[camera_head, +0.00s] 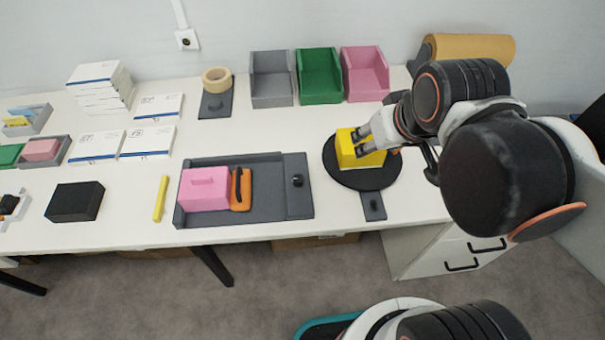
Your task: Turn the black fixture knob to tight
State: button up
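A black knob (297,180) stands on the right-hand plate of a dark grey fixture (270,206). A pink block (204,188) and an orange piece (240,188) sit in the fixture's left part. Another small dark knob (374,202) is on a grey tab in front of a round black plate (341,176). My gripper (361,142) is over that plate at a yellow block (346,150), to the right of and behind the fixture. Its two fingertips are apart, with yellow showing between them. I cannot tell whether they grip the block. The knob's setting is too small to read.
Grey (271,88), green (319,86) and pink (365,84) bins stand at the back. A tape roll (217,78) sits left of them. White boxes (100,88), a black box (75,202) and a yellow stick (160,199) lie left. The table is clear between bins and fixture.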

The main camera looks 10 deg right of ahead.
jog(key=w+n, duration=0.1)
jog(key=w, duration=0.1)
jog(key=n+g+p, duration=0.4)
jog(key=n+g, duration=0.2)
jog(key=n, duration=0.6)
send_over(300, 178)
notch_tip(300, 178, down, 12)
notch_tip(300, 178, down, 13)
jog(key=b, duration=0.4)
jog(key=shift+a+b, duration=0.1)
jog(key=shift+b, duration=0.25)
jog(key=c, duration=1.1)
